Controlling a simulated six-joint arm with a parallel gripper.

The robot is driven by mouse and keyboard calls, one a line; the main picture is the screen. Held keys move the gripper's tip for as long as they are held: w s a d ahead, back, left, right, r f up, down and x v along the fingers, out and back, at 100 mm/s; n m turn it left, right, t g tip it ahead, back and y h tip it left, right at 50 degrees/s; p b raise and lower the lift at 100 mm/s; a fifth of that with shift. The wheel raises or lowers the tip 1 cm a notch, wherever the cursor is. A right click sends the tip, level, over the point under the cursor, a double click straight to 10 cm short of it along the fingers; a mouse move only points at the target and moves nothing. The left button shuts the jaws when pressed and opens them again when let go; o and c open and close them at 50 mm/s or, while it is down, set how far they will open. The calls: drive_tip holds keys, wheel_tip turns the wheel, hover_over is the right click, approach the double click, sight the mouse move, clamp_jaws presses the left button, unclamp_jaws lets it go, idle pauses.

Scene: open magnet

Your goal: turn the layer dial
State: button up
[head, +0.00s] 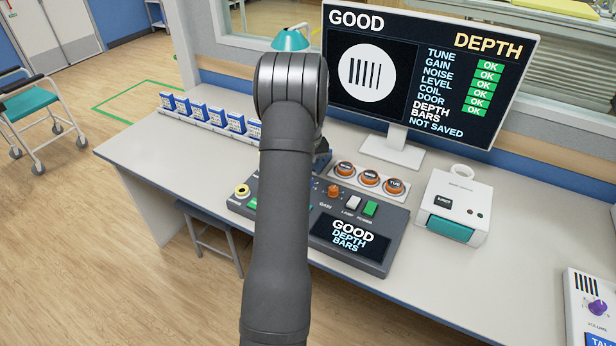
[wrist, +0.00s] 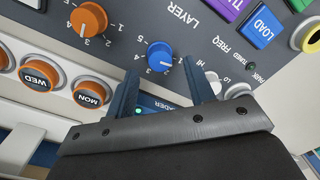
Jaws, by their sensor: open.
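The layer dial (wrist: 160,56) is a round blue knob with numbers around it, beside its upside-down LAYER label in the wrist view. My gripper (wrist: 160,68) is open and empty. Its two blue fingers point at the dial, one tip to each side of it in the picture. I cannot tell how far above the panel the tips are. In the head view my arm hides the dial and most of the gripper. The control panel (head: 384,257) has a small screen reading GOOD, DEPTH, BARS.
An orange dial (wrist: 88,20) sits left of the layer dial in the wrist view. Orange day buttons (wrist: 40,76) and a small HI/LO switch (wrist: 238,90) are near. A monitor (head: 430,60) showing DEPTH, BARS and NOT SAVED stands behind. A white box (head: 455,210) is to the right.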

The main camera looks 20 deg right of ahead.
drive_tip(key=shift+a+f, duration=0.1)
drive_tip(key=shift+f, duration=1.55)
drive_tip(key=c, duration=1)
drive_tip(key=shift+o, duration=0.2)
drive_tip(key=shift+m, duration=0.3)
drive_tip(key=m, duration=0.9)
drive_tip(key=shift+r, duration=0.1)
